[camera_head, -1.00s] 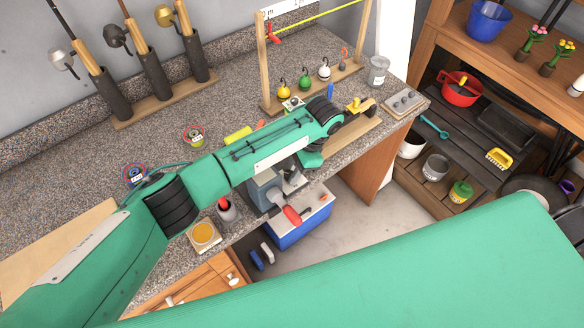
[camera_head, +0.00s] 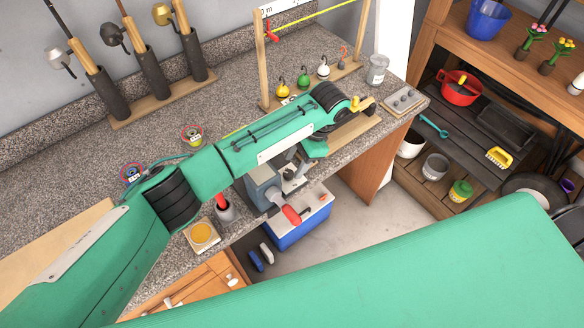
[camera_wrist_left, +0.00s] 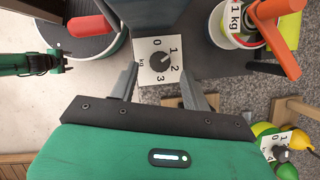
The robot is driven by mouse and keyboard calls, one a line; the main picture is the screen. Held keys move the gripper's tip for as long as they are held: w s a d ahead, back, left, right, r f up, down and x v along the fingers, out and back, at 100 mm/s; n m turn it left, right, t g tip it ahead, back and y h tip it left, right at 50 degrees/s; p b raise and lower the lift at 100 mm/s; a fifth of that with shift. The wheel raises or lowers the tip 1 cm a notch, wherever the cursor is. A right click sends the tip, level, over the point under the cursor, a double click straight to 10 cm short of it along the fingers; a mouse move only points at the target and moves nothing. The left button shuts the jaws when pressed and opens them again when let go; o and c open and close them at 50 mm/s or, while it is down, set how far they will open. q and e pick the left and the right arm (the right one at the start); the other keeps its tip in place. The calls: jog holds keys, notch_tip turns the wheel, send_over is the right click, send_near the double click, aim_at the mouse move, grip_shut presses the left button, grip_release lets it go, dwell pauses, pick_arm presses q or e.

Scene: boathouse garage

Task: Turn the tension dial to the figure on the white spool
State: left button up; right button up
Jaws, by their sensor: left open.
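In the left wrist view, a dark round knob (camera_wrist_left: 160,62), the dial, sits on a white plate (camera_wrist_left: 145,47) marked 0, 1, 2, 3 and kg. Its pale pointer mark seems to face near the 1, but it is small. My left gripper (camera_wrist_left: 159,72) is open, its grey fingers apart on either side of the plate's near part; contact cannot be told. A white-rimmed spool (camera_wrist_left: 237,17) labelled 1 kg stands to the upper right. A green arm end at the left, seemingly my right gripper (camera_wrist_left: 65,62), is over the floor.
Two more spools (camera_head: 192,134) (camera_head: 132,175) lie on the counter.

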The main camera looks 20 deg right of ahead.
pick_arm(q)
jog(key=v, duration=1)
jog(key=shift+r, duration=0.3)
jog(key=shift+d+f, duration=0.1)
